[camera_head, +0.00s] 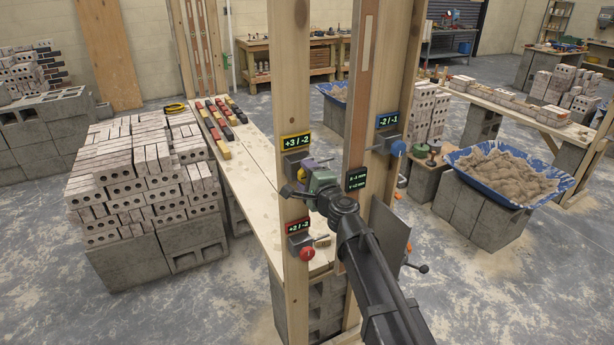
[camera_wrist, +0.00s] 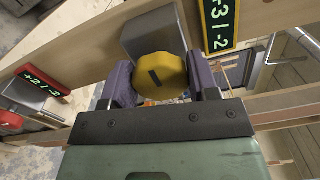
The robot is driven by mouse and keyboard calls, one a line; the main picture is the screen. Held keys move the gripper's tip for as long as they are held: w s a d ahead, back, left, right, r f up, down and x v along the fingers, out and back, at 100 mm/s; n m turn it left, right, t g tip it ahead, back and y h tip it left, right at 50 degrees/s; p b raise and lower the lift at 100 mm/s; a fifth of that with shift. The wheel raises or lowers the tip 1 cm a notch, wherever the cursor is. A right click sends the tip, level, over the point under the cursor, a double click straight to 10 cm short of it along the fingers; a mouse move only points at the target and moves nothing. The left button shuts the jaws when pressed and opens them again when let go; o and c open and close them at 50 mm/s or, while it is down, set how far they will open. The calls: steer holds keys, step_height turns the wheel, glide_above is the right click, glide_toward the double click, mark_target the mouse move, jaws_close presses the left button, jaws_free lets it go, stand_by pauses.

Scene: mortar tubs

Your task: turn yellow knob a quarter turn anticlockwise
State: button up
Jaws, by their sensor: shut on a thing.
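The yellow knob (camera_wrist: 158,76) shows in the wrist view, a faceted round knob with a dark slot mark, in front of a grey block (camera_wrist: 154,32). My gripper (camera_wrist: 163,84) has its two purple fingers on either side of the knob and is shut on it. In the head view my gripper (camera_head: 300,176) is at the left wooden post, below a yellow-framed display (camera_head: 296,142) reading "+3/-2". The same display shows in the wrist view (camera_wrist: 220,22). The knob is mostly hidden by my gripper in the head view.
A red knob (camera_head: 307,253) with a display (camera_head: 299,226) reading "+2/-2" is lower on the same post. A blue knob (camera_head: 398,148) with a display (camera_head: 388,121) reading "-2/-1" is on the right post. A small dark display (camera_head: 355,179) stands just right of my gripper.

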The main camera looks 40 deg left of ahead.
stand_by(0.3)
steer(key=o, duration=0.9)
steer(key=shift+d, duration=0.1)
steer(key=v, duration=1)
steer(key=shift+s+d, duration=0.2)
steer(key=shift+d, duration=0.1)
